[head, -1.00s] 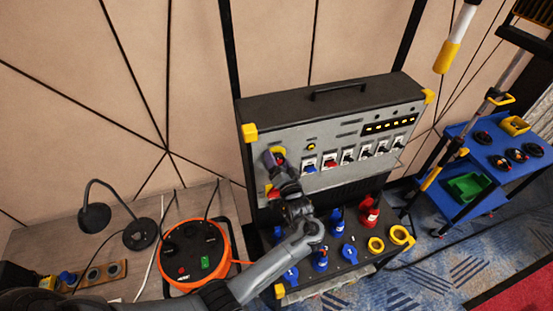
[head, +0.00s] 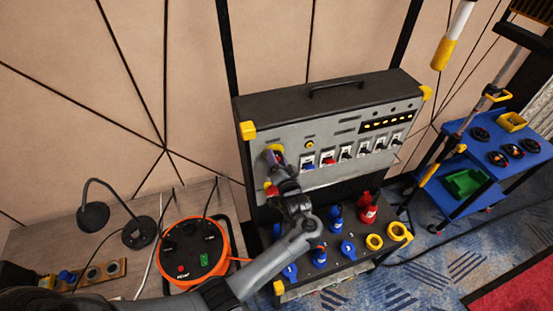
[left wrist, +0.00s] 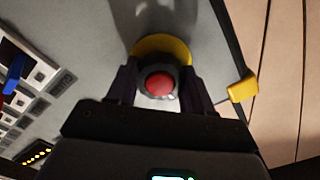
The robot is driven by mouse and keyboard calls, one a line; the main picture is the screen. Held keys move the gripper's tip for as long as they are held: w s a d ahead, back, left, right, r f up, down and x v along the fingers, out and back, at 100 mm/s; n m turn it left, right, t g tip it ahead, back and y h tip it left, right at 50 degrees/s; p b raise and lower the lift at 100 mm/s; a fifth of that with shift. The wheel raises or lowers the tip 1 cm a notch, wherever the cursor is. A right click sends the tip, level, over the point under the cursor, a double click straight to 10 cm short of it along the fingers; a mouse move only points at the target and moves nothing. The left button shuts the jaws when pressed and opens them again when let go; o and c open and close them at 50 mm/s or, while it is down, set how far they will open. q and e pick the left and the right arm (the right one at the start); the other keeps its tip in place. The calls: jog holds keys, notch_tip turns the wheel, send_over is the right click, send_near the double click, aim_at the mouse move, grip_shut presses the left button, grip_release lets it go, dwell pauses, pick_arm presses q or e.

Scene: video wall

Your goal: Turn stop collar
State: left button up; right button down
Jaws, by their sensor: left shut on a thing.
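The emergency stop has a red button (left wrist: 159,85) in a dark round collar (left wrist: 160,67), over a yellow base (left wrist: 163,45) on the grey panel face. In the left wrist view the two dark fingers of my left gripper (left wrist: 160,90) stand on either side of the collar, shut on it. In the head view my left gripper (head: 272,160) is at the panel's left end and hides most of the stop. A bit of the yellow base (head: 279,150) shows beside it. My right gripper is not in view.
The grey panel (head: 340,135) holds a row of switches and lit yellow lamps. Blue and red plugs and yellow rings sit on the dark shelf (head: 340,262) below my arm. An orange cable reel (head: 195,252) stands left. A blue cart (head: 490,160) stands right.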

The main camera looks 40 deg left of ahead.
pick_arm(q)
jog(key=shift+r+m+p, duration=0.25)
jog(key=shift+m+p, duration=0.55)
jog(key=shift+p, duration=0.15)
jog(key=shift+m+p, duration=1)
jog(key=shift+m, duration=0.2)
jog(key=shift+f+m+p, duration=0.15)
jog(key=shift+m+p, duration=0.45)
jog(key=shift+m, duration=0.4)
jog(key=shift+f+m+p, duration=0.1)
jog(key=shift+m+p, duration=0.5)
jog(key=shift+m, duration=0.4)
jog(key=o, duration=1)
jog(key=shift+o, duration=0.2)
